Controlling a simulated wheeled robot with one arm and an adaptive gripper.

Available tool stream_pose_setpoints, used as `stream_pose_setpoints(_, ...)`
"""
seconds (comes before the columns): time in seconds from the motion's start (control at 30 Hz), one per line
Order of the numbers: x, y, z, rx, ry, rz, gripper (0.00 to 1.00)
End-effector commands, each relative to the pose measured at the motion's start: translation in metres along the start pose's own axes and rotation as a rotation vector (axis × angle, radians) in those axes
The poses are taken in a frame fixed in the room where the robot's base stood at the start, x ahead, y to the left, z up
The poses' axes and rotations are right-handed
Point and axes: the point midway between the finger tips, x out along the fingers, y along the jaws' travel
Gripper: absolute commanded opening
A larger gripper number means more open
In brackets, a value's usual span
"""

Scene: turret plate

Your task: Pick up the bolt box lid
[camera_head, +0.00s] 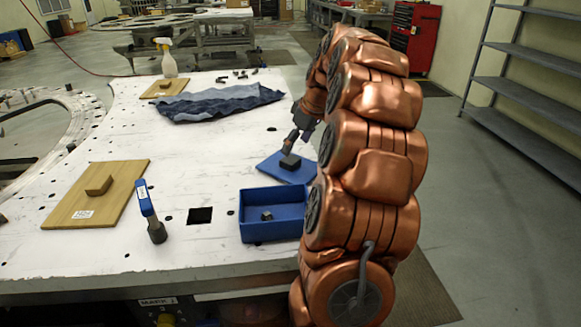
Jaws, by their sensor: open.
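The bolt box lid (272,170) is a flat blue plate with a dark grip block (290,161) on top. It lies flat on the white table near its right edge, behind the bolt box. The blue bolt box (272,234) is open, with a dark bolt (267,215) inside. My gripper (291,145) is open, with its fingers just above or beside the grip block. I cannot tell whether they touch it. My copper arm hides the lid's right side and part of the box's right end.
A blue-handled tool (146,200) stands left of the box. A wooden board (118,183) with a wooden grip block lies farther left. A blue cloth (215,103) and a spray bottle (169,63) are farther back. The middle of the white table (200,150) is clear.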

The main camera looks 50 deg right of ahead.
Motion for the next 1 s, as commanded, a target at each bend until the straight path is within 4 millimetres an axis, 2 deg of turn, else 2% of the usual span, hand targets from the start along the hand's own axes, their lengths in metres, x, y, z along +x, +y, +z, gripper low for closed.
stream_pose_setpoints(0.27, 0.015, -0.003, 0.002, 0.002, -0.002, -0.003, 0.81)
stream_pose_setpoints(0.6, 0.053, -0.004, 0.005, 0.003, -0.002, -0.002, 0.81)
stream_pose_setpoints(0.83, 0.054, -0.004, 0.005, 0.002, 0.0, 0.0, 0.81)
stream_pose_setpoints(1.0, 0.054, -0.004, 0.005, 0.002, 0.0, 0.0, 0.64)
